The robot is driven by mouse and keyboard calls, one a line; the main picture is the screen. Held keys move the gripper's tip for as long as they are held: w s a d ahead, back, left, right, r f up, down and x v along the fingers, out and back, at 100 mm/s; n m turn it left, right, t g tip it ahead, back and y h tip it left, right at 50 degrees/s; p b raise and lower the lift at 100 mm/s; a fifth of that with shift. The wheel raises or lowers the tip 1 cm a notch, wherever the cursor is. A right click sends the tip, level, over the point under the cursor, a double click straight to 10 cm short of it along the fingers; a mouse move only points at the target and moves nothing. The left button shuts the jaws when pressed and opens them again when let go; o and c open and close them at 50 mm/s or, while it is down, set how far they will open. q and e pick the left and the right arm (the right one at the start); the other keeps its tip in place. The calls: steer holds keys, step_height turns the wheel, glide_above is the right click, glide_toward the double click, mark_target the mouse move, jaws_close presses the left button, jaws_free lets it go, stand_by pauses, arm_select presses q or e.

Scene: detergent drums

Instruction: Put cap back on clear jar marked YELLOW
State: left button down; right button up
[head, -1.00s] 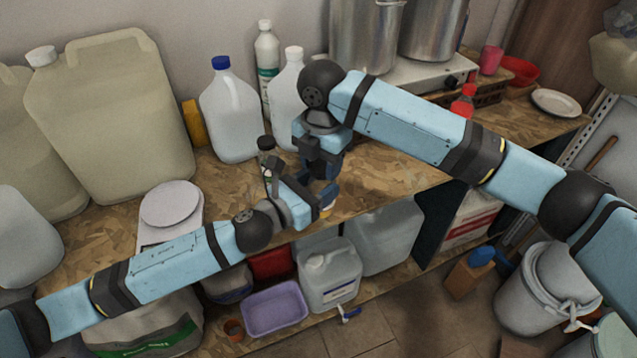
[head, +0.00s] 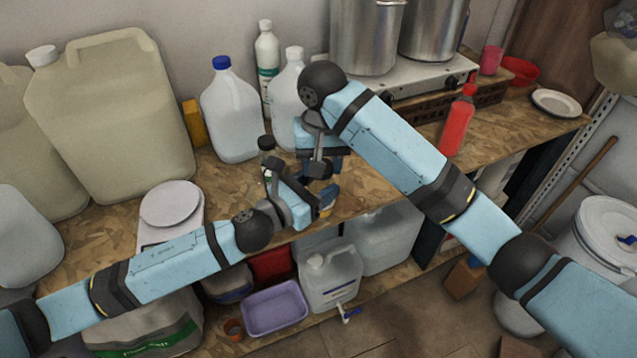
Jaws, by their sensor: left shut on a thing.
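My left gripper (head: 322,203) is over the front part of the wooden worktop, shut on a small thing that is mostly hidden. A small yellowish patch (head: 327,203) shows at its fingertips; I cannot read a label or tell whether it is the clear jar. My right gripper (head: 318,170) hangs just above and behind the left one, close to it. Its fingers are dark and overlapped, so its jaws and any cap in them cannot be made out. A small bottle with a dark cap (head: 265,143) stands just behind my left gripper, its body partly hidden.
White jugs, one blue-capped (head: 228,110), stand behind the grippers. Large beige canisters (head: 110,115) and a white scale (head: 170,205) are at left. A red bottle (head: 457,125) stands at right before the hotplate (head: 425,75). The worktop (head: 385,180) right of the grippers is mostly clear.

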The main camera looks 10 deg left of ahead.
steer(key=m, duration=1.4)
steer(key=o, duration=1.1)
steer(key=shift+r, duration=0.1)
step_height(320, 180, up, 12)
steer(key=shift+f, duration=0.1)
